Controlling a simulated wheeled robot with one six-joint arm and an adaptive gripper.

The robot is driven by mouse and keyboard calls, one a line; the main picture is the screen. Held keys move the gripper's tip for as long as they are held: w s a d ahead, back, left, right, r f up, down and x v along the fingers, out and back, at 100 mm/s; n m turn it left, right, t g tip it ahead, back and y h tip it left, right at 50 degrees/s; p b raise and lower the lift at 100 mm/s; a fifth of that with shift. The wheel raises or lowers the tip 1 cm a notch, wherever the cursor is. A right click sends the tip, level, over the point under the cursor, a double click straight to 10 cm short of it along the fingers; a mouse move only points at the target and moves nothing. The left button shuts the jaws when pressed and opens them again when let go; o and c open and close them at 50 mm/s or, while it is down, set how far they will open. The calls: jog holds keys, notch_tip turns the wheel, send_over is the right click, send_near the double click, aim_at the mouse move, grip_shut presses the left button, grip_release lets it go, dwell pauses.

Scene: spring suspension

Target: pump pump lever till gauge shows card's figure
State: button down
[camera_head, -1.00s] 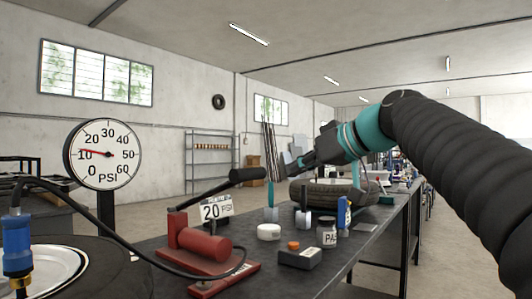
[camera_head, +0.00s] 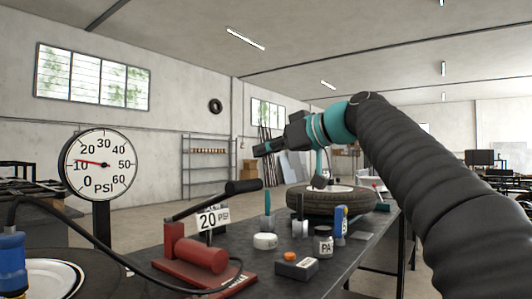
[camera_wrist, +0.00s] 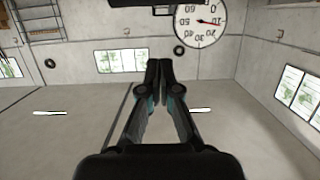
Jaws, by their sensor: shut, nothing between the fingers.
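The red pump (camera_head: 195,257) sits on the dark bench in the head view. Its lever slants up to the right and ends in a black grip (camera_head: 244,187). The round white gauge (camera_head: 100,182) stands at the left; its red needle points a little above 10. It also shows upside down in the wrist view (camera_wrist: 202,34). The card (camera_head: 212,220) behind the pump reads 20 PSI. My gripper (camera_head: 257,151) is shut and empty, in the air above the lever grip and apart from it. Its closed fingers show in the wrist view (camera_wrist: 158,66).
A white round lid (camera_head: 265,241), a dark box with an orange knob (camera_head: 296,266), a jar (camera_head: 324,244) and a blue bottle (camera_head: 341,222) stand right of the pump. A tyre (camera_head: 330,203) lies farther back. A hose runs from the pump to the left. Air around my gripper is free.

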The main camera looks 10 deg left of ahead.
jog(key=x, duration=0.4)
jog(key=f+p+x, duration=0.1)
jog(key=x, duration=0.2)
jog(key=shift+s+d+f, duration=0.1)
jog(key=shift+s+d, duration=0.1)
jog(key=shift+d, duration=0.05)
jog(key=shift+s+d+f+b, duration=0.1)
jog(key=shift+d+f+b, duration=0.15)
jog(key=shift+f, duration=0.35)
jog(key=shift+s+d+f+b, duration=0.15)
jog(key=shift+d+f, duration=0.2)
jog(key=shift+f, duration=0.2)
